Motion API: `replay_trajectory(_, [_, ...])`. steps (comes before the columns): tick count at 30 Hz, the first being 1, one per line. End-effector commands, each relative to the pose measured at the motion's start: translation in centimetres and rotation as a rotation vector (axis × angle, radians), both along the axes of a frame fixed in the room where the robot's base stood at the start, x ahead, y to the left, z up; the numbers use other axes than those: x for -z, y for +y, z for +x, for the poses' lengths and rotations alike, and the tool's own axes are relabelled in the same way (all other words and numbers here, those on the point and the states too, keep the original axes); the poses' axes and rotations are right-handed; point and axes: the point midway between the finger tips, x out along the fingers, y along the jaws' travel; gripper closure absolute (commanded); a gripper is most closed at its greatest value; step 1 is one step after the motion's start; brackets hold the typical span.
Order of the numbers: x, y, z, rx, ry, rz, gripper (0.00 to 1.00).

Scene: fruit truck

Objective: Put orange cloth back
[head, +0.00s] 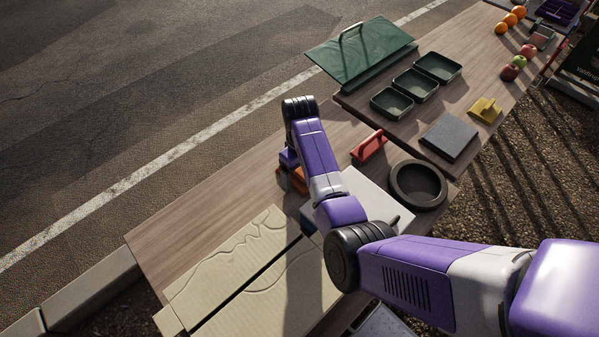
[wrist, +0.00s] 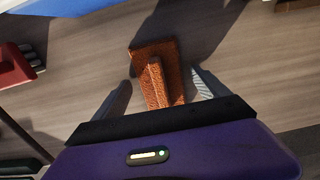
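The orange cloth (wrist: 158,62) lies on the wooden table in the wrist view, a flat brown-orange piece with a raised ridge along its middle. In the head view the orange cloth (head: 299,182) shows only in part, mostly hidden behind my arm and gripper. My gripper (wrist: 160,90) is open in the wrist view, with one finger on each side of the ridge and clear gaps to it. The ridge's near end is hidden by the gripper body. In the head view my gripper (head: 289,158) is over the table, left of the red-handled tool.
A red tool (head: 368,146), a round dark bowl (head: 418,184) and a pale board (head: 365,195) are nearby. Further right are green trays (head: 392,104), a grey slab (head: 449,138) and a yellow cloth (head: 486,110). Bare table (head: 200,225) lies left of my gripper.

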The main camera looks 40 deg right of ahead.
Motion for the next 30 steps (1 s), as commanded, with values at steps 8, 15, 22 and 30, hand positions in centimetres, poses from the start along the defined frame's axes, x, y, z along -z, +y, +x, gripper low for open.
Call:
replay_trajectory(8, [-0.4, 0.0, 0.0, 0.0, -0.001, 0.0, 0.15])
replay_trajectory(15, [-3.7, -0.1, 0.2, 0.001, -0.005, -0.002, 0.15])
replay_trajectory(22, [-8.4, -0.1, 0.1, 0.002, -0.004, -0.001, 0.15])
replay_trajectory(30, [-12.1, -0.1, 0.0, -0.001, -0.001, 0.0, 0.15])
